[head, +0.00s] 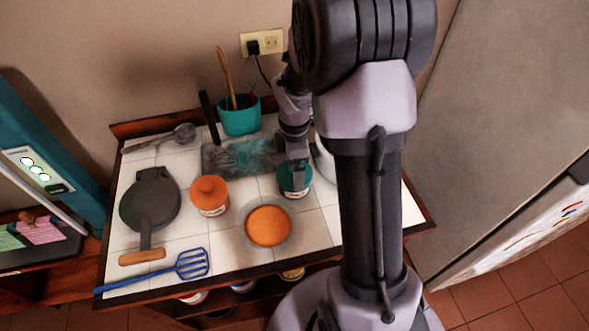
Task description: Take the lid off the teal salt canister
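The teal canister (288,185) stands on the white tiled counter, right of the middle, with a pale label low on its front; the label is too small to read. My gripper (298,176) points down at the top of this canister from above and behind. It hides most of the lid and any knob. I cannot tell whether the fingers touch the lid or are closed on it.
An orange lidded canister (209,197) stands to the left, and a round orange-topped dish (268,227) in front. A stone board (232,156), teal utensil pot (239,119), dark pan (150,205) and blue spatula (190,264) surround them. A partly hidden white object (324,164) is close on the right.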

